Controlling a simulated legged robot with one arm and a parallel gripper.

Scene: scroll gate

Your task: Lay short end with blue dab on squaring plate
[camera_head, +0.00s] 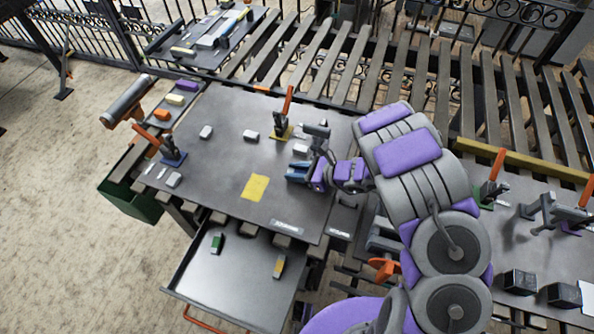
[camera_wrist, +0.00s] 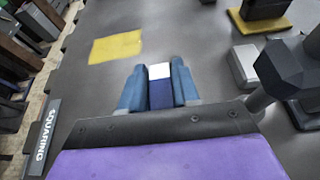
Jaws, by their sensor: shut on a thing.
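My gripper (camera_wrist: 158,84) is shut on a short piece (camera_wrist: 160,95) with a white far end and a dark blue part, seen between its two blue fingers in the wrist view. It appears to be the short end with the blue dab; the fingers hide its sides. In the head view my gripper (camera_head: 297,172) is over the right part of the dark plate (camera_head: 215,165). A label reading SQUARING (camera_wrist: 45,137) lies along this plate's near edge; it also shows in the head view (camera_head: 287,227). Whether the piece touches the plate I cannot tell.
A flat yellow patch (camera_head: 254,187) lies left of my gripper. Clamps with orange handles stand at the plate's back (camera_head: 281,125) and left (camera_head: 172,152). Small grey blocks (camera_head: 250,135) sit on the plate. A lower tray (camera_head: 235,285) holds green-marked (camera_head: 217,243) and yellow-marked (camera_head: 279,266) pieces.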

